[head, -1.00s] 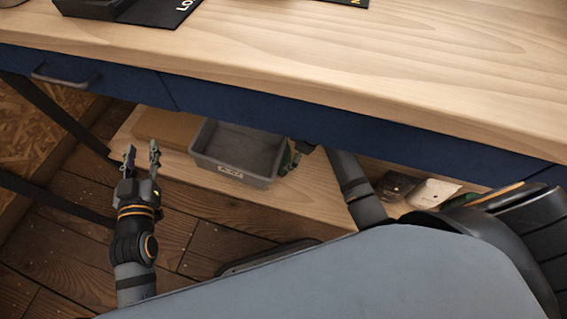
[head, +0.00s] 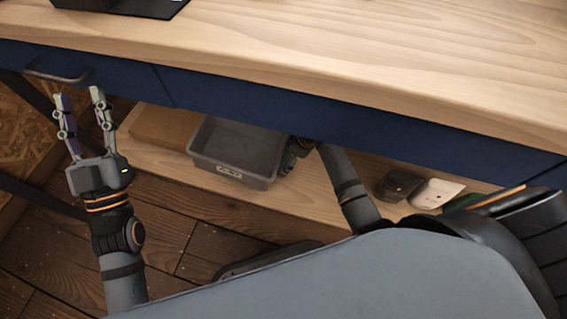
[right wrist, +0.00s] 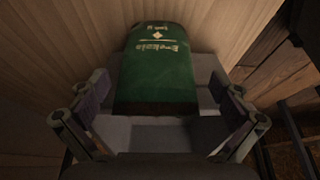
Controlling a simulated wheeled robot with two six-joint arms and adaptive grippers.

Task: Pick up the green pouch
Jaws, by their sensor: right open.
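A green pouch (right wrist: 155,70) with pale lettering, upside down in the right wrist view, lies ahead of my right gripper (right wrist: 160,108). The fingers stand open on either side of its near end, and I see no grip on it. In the head view my right gripper (head: 294,152) is under the table beside the grey bin, mostly hidden by the table and my arm; the pouch cannot be told apart there. My left gripper (head: 78,98) is open and empty, in front of the table's left side.
A grey bin (head: 232,172) stands on the low wooden shelf (head: 330,185) beside a brown board (head: 165,130). A dark pouch (head: 398,185), a white one (head: 436,191) and a partly hidden green item (head: 462,201) lie right. A drawer handle (head: 55,75) juts out above left.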

